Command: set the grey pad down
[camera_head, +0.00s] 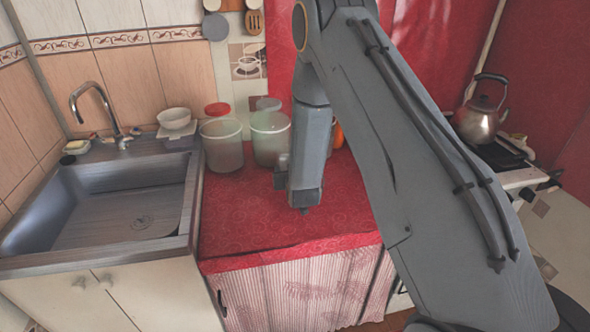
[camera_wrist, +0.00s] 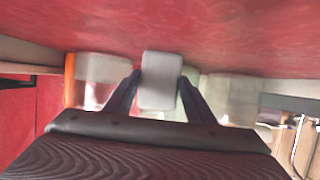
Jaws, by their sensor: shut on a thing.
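The grey pad (camera_wrist: 160,90) is a pale, rounded block in the middle of the wrist view. My gripper (camera_wrist: 159,78) is shut on it, with one dark finger on each side. The wrist picture appears upside down, with the red counter along its top. I cannot tell whether the pad touches the counter or hangs above it. My arm's lower end is over the red oilcloth counter (camera_head: 245,225), in front of the jars.
Two translucent jars (camera_head: 222,145) (camera_head: 268,135) stand at the counter's back, with an orange thing (camera_head: 338,135) beside them. A sink (camera_head: 125,215) is at left; a white bowl (camera_head: 174,118) sits behind it. A kettle (camera_head: 480,122) stands at right. The counter's front left is clear.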

